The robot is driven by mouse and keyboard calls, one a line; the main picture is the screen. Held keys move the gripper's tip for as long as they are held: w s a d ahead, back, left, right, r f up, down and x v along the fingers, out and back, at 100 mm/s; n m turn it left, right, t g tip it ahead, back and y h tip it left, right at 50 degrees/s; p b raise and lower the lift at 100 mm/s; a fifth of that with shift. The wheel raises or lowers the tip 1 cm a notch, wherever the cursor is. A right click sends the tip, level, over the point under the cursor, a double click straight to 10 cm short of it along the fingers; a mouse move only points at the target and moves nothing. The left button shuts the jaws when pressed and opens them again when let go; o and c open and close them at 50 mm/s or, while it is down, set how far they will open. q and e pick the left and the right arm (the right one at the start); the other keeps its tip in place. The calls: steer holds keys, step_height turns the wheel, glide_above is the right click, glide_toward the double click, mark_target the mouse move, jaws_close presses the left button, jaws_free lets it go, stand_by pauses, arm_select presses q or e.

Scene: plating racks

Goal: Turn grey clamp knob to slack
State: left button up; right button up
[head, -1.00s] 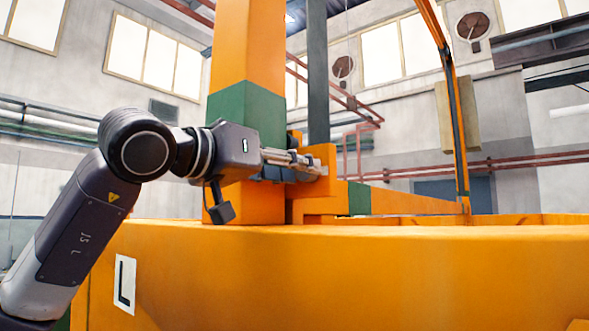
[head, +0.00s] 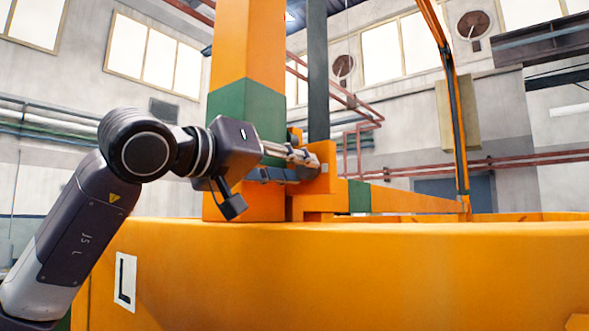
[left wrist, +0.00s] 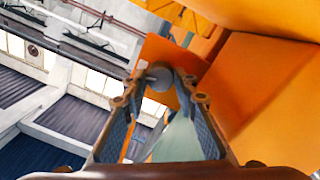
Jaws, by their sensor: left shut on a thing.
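The grey clamp knob (left wrist: 161,78) shows in the left wrist view as a small rounded grey piece with a stub, in front of an orange plate (left wrist: 168,50). My left gripper (left wrist: 172,92) is shut on the knob, with a fingertip on either side of it. In the head view my left gripper (head: 312,166) reaches the orange clamp block (head: 326,156) beside the post, and its fingers hide the knob there. The gripper body is tilted. My right gripper is not in view.
An orange post with a green band (head: 245,108) stands right behind my left gripper. A large orange rim (head: 350,265) with an "L" label (head: 125,283) spans the front below it. An orange rail (head: 410,201) runs to the right.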

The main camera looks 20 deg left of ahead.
arm_select(q)
steer(key=n, duration=0.3)
steer(key=shift+n+b, duration=0.35)
steer(key=shift+n, duration=0.05)
steer(key=n+b, duration=0.1)
steer(key=n, duration=0.2)
steer(key=shift+n, duration=0.4)
steer(key=n+b, duration=0.1)
steer(key=n, duration=0.3)
steer(key=shift+d+n+t, duration=0.1)
steer(key=shift+n+t, duration=0.2)
steer(key=shift+t, duration=0.1)
steer(key=shift+n+y+b, duration=0.4)
steer(key=shift+n+b, duration=0.05)
steer(key=shift+n, duration=1.05)
steer(key=o, duration=0.9)
steer(key=shift+c, duration=0.2)
